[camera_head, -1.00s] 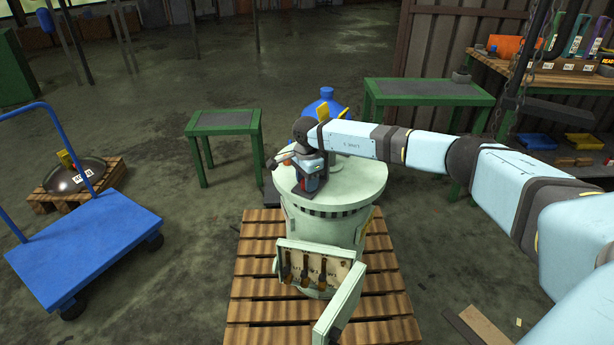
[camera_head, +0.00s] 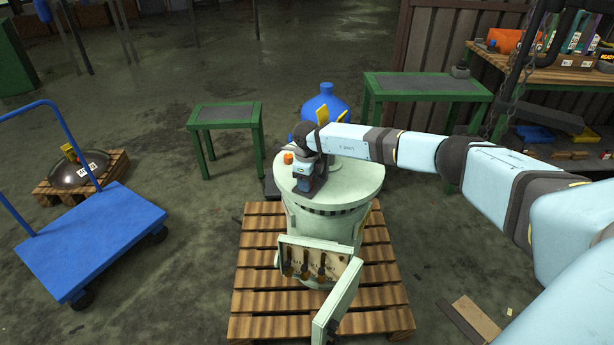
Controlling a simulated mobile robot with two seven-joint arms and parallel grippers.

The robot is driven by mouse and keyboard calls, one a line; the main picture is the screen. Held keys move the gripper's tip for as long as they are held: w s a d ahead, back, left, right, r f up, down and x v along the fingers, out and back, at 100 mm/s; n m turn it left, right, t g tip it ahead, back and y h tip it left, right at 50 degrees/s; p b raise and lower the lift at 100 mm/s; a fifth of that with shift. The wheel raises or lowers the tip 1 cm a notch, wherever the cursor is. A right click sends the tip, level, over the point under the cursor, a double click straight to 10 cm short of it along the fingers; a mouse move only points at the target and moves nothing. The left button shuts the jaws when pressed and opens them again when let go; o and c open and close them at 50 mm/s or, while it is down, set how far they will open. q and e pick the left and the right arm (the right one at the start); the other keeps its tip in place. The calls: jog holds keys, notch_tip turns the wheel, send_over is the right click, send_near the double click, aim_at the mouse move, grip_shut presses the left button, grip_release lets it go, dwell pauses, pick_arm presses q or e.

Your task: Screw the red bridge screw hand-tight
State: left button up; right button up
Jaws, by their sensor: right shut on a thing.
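A pale green drum-shaped disperser (camera_head: 350,197) stands upright on a wooden pallet. A dark bridge piece (camera_head: 302,196) sits on its lid near the front left edge. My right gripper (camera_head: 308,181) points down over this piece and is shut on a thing. A dull reddish patch shows there, apparently the red bridge screw, mostly hidden by the gripper and wrist. A separate orange-red knob (camera_head: 288,157) stands on the lid to the left of my wrist, apart from the gripper. My left gripper is not in view.
Green tables (camera_head: 225,115) stand behind, and a blue cart (camera_head: 95,240) on the left. My right arm spans the right side.

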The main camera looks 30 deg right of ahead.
jog(key=m+p, duration=0.3)
jog(key=m, duration=0.3)
jog(key=shift+r, duration=0.2)
jog(key=shift+f+m+p, duration=0.1)
jog(key=shift+m+p, duration=0.6)
jog(key=shift+m, duration=0.3)
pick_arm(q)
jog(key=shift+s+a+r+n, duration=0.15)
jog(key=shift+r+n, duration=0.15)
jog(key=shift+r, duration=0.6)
pick_arm(e)
jog(key=shift+m, duration=0.3)
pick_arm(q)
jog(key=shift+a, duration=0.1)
pick_arm(e)
jog(key=o, duration=0.9)
pick_arm(q)
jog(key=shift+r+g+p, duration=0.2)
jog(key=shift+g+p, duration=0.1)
jog(key=shift+p, duration=0.3)
pick_arm(e)
notch_tip(320, 180, up, 14)
jog(key=shift+f, duration=0.15)
